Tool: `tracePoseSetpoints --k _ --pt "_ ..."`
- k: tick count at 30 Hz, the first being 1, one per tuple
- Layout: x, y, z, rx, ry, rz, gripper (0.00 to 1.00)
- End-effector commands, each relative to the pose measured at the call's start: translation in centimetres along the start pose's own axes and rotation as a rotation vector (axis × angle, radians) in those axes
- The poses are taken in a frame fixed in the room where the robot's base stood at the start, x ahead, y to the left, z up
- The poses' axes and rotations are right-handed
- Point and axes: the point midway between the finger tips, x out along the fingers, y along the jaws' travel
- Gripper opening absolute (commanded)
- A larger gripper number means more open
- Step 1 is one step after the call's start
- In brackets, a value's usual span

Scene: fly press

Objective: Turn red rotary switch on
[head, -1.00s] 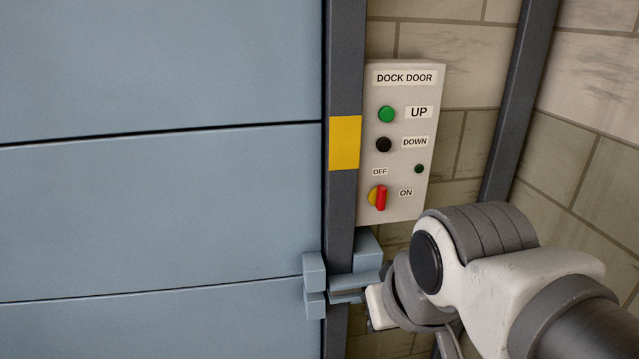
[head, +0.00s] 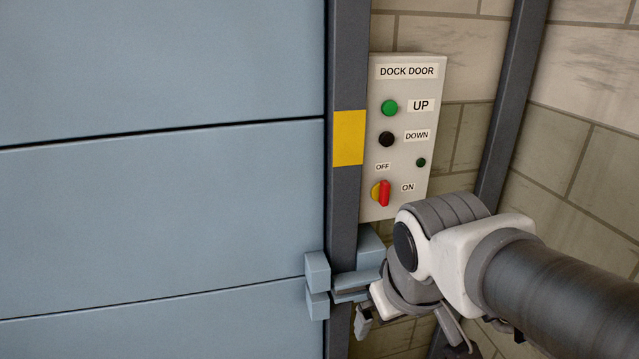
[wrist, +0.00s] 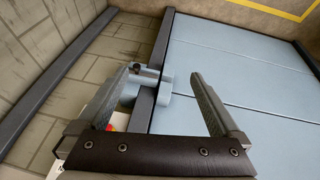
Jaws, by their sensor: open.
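The red rotary switch (head: 384,193) is at the bottom of the pale DOCK DOOR panel (head: 407,235) in the head view. Its red handle stands about upright on a yellow round base, with the OFF label above it and the ON label to its right. My gripper (wrist: 166,77) is open and empty in the wrist view, its two fingers well apart. In the head view it is below the panel, partly hidden by my wrist, and apart from the switch. The wrist view shows a bit of red behind the left finger, too little to tell its pose.
A green UP button (head: 390,107), a black DOWN button (head: 387,139) and a small dark green lamp (head: 421,162) are above the switch. A blue-grey latch (head: 317,285) juts out at the door post (head: 343,220), close to my gripper. The large blue door (head: 160,220) fills the left.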

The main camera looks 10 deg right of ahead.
Motion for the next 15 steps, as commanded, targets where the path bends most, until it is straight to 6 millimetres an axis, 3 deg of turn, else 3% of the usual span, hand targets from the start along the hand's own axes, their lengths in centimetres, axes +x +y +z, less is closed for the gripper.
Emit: tracePoseSetpoints --k 1,3,9,15 --pt "2.2 1.0 -0.1 -0.044 -0.013 0.03 1.0" --pt "4.4 3.3 -1.4 -0.122 0.034 0.096 1.0" --pt "9.3 8.9 -4.9 -0.379 0.173 0.264 1.0" --pt "13.9 12.7 -7.1 -0.687 0.293 0.386 1.0"
